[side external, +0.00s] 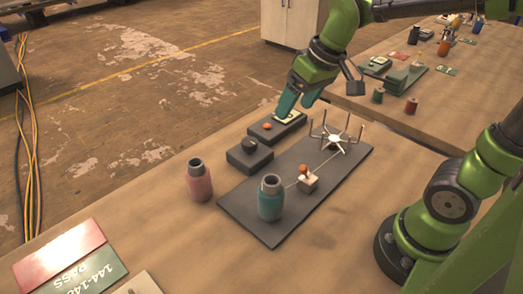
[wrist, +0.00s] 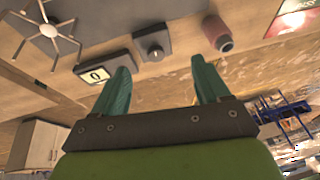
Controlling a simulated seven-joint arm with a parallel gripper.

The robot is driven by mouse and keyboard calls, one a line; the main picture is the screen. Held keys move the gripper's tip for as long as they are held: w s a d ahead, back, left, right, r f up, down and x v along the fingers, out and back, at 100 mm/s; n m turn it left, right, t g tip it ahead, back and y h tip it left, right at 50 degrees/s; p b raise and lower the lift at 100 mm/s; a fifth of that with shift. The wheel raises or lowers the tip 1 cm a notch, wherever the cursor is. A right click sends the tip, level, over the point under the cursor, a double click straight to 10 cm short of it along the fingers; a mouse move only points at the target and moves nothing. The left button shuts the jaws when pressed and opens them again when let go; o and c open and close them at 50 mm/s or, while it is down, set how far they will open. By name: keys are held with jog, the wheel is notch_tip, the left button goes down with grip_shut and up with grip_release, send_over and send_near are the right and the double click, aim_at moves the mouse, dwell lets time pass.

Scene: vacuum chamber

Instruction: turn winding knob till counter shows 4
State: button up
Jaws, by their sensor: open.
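The winding knob (side external: 249,143) is a dark round knob on a small dark box; it also shows in the wrist view (wrist: 154,50). The counter (side external: 287,117) is a pale display on a dark box with an orange button, just behind the knob box. In the wrist view the counter (wrist: 97,75) appears to read 0. My gripper (side external: 295,104) has teal fingers and is open and empty, above and near the counter box, apart from the knob. In the wrist view its fingers (wrist: 160,65) are spread wide, with the knob box beyond them.
A grey board (side external: 245,215) carries a teal bottle (side external: 270,200), a small guide block (side external: 308,181) and a spoked winder (side external: 337,139), with a thread running along it. A pink bottle (side external: 200,182) stands left. Red and green cards (side external: 70,258) lie front left.

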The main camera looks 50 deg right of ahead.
aim_at(250, 141)
jog(key=w+f+n+g+h, duration=0.15)
jog(key=w+n+g, duration=0.25)
jog(key=w+n, duration=1.3)
jog(key=shift+n, duration=0.8)
jog(key=f, duration=0.5)
jog(key=s+f, duration=0.1)
jog(key=f, duration=1)
jog(key=shift+s+d+f, duration=0.1)
jog(key=shift+s+d, duration=0.15)
jog(key=shift+s, duration=0.15)
jog(key=c, duration=1)
jog(key=shift+c, duration=0.2)
jog(key=shift+m, duration=0.4)
